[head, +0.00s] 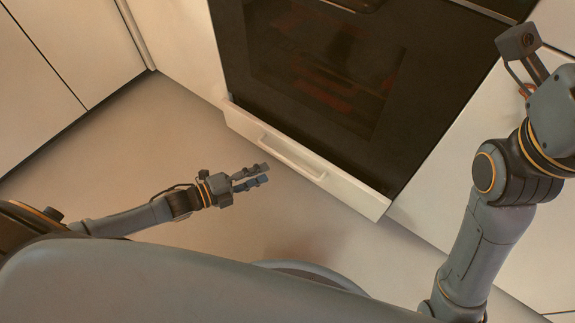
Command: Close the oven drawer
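The oven drawer (345,192) is a pale, low front with a bar handle (291,158), below the dark glass oven door (325,75). Its front stands out a little from the neighbouring cabinet faces, so it looks slightly open. Its inside is hardly visible. My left gripper (267,174) is in front of the drawer, to the left of and below the handle in the picture. Its two fingers are apart with nothing between them, and it does not appear to touch the drawer. My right gripper (518,42) is at the upper right, well away from the drawer; its fingers partly hide each other.
Pale cabinets stand left (60,60) and right (440,190) of the oven. Bare floor (150,135) lies in front of the drawer and to its left. My own body fills the bottom of the view. My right arm covers part of the right cabinet.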

